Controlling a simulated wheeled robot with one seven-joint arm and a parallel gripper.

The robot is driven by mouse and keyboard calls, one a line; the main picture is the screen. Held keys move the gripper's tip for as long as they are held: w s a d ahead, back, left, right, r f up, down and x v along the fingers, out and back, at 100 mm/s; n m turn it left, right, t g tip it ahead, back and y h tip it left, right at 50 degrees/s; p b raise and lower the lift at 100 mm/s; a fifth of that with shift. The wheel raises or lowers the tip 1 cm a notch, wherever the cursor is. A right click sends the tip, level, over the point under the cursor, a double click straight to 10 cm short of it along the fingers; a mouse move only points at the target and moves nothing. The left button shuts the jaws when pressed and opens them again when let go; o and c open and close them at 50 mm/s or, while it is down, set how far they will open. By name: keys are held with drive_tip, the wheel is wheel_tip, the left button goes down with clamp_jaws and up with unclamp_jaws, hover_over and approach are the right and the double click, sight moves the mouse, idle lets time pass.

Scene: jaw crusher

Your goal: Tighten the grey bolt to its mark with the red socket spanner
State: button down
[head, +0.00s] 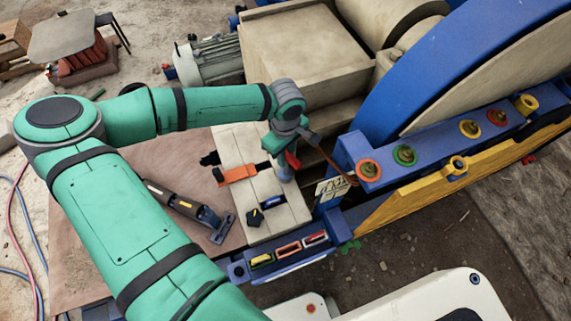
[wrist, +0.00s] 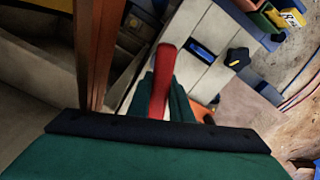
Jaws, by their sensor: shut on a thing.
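My gripper (head: 287,150) is over the cream slatted block beside the crusher. It is shut on a red bar (wrist: 163,82), which appears to be the handle of the red socket spanner. The red part also shows at the gripper in the head view (head: 293,160). In the wrist view the red bar runs up between my green fingers (wrist: 162,105). The spanner's socket end is hidden or too small to make out. I cannot pick out the grey bolt or its mark for certain in either view.
On the block lie an orange piece (head: 238,174), a blue piece (head: 272,201) and a black knob (head: 255,217). A blue holder (head: 290,261) with coloured pieces stands in front. Coloured rings, including a green one (head: 404,155), line the blue beam. A brown bar (wrist: 98,50) is close left of my gripper.

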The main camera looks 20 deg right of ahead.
drive_tip(key=shift+r, duration=1.95)
